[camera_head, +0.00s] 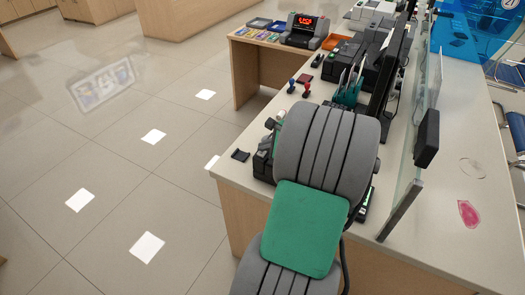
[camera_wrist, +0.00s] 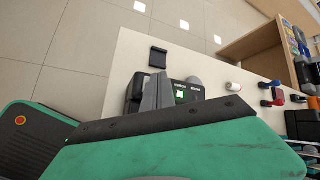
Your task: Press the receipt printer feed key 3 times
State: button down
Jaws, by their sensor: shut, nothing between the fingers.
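In the wrist view my gripper (camera_wrist: 160,80) shows as two grey fingers pressed together, with nothing between them. They stand over or close to a dark machine (camera_wrist: 135,88) on the counter. This looks like the receipt printer, but I cannot be sure. A bright green-white lit square (camera_wrist: 180,94), perhaps its feed key, shows just right of the fingers. I cannot tell whether the fingertips touch anything.
A small black pad (camera_head: 240,155) lies at the counter's left corner. Red (camera_head: 306,90) and blue (camera_head: 291,87) stamps stand behind. A dark monitor (camera_head: 390,75) and a glass screen (camera_head: 428,110) rise to the right. The pale counter (camera_head: 440,240) is mostly bare beyond the glass.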

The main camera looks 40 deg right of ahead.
aim_at(265, 153)
dwell(0.4)
jog(key=shift+r+p, duration=0.8)
jog(key=shift+p, duration=0.2)
notch_tip(265, 153, up, 5)
jog(key=p, duration=0.5)
jog(key=shift+r, duration=0.1)
dwell(1.9)
